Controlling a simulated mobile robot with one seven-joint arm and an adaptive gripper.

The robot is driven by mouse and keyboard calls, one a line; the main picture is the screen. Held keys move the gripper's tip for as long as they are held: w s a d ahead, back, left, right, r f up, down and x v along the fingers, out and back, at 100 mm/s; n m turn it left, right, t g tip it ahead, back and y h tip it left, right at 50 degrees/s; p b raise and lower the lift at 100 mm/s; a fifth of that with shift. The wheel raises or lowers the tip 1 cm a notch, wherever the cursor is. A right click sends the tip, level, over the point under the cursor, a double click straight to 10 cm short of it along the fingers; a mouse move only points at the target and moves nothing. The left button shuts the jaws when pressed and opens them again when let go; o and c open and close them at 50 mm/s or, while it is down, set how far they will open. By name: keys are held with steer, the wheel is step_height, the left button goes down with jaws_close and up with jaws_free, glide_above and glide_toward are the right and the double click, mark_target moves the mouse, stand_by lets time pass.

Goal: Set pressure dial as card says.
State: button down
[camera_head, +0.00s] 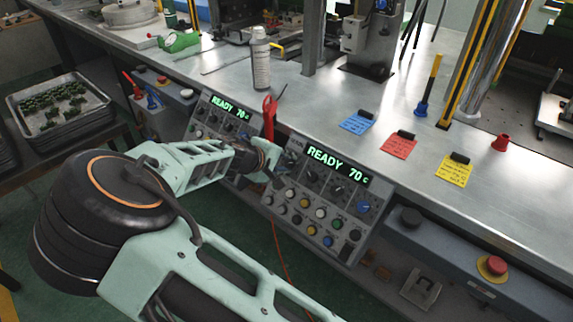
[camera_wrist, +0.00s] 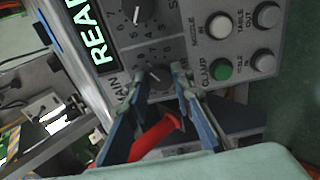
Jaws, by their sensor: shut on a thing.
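The right control panel (camera_head: 318,205) has a lit display reading "READY 70", a row of dark dials and rows of coloured buttons. My gripper (camera_head: 262,158) is at this panel's left end. In the wrist view its two fingertips (camera_wrist: 160,84) are on either side of a dark numbered dial (camera_wrist: 157,74), shut on it. The dial's label is partly hidden by a finger, and its setting cannot be read. A blue card (camera_head: 356,123), a red card (camera_head: 397,146) and a yellow card (camera_head: 455,170) lie on the bench; their writing is too small to read.
A left panel (camera_head: 222,113) also shows "READY 70". A red-handled tool (camera_head: 268,120) stands by my gripper. A spray bottle (camera_head: 260,60) stands behind on the bench. A red stop button (camera_head: 496,265) is at the lower right. Another numbered dial (camera_wrist: 137,10) is beside the held one.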

stand_by(0.4)
steer(key=c, duration=1.7)
jaws_free()
steer(key=v, duration=1.2)
steer(key=shift+d, duration=0.1)
